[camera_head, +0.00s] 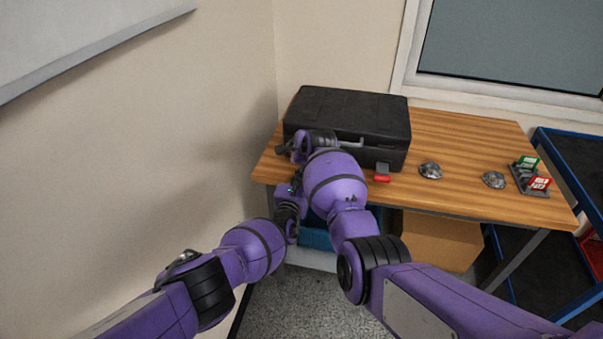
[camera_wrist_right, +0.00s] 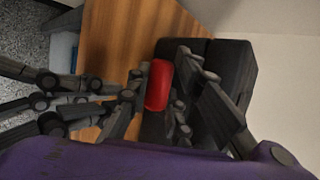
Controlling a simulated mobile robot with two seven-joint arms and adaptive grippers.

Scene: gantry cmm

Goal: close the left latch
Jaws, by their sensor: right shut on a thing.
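A closed black case (camera_head: 345,120) lies on the wooden table (camera_head: 460,135); it also shows in the right wrist view (camera_wrist_right: 232,65). Its right latch (camera_head: 382,174), with a red tab, is on the front face. The left latch is hidden behind my right arm in the head view. In the right wrist view its red tab (camera_wrist_right: 158,85) is between the fingers of my right gripper (camera_wrist_right: 160,76). My right gripper (camera_head: 290,148) is shut on it at the case's front left. My left gripper (camera_head: 289,208) is just below, by the table's front edge; its fingers are mostly hidden.
Two grey metal domes (camera_head: 430,170) and a small stand with green and red blocks (camera_head: 530,176) are on the right of the table. A cardboard box (camera_head: 440,240) is underneath. A blue-framed cart (camera_head: 575,170) stands at the right. A wall closes the left side.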

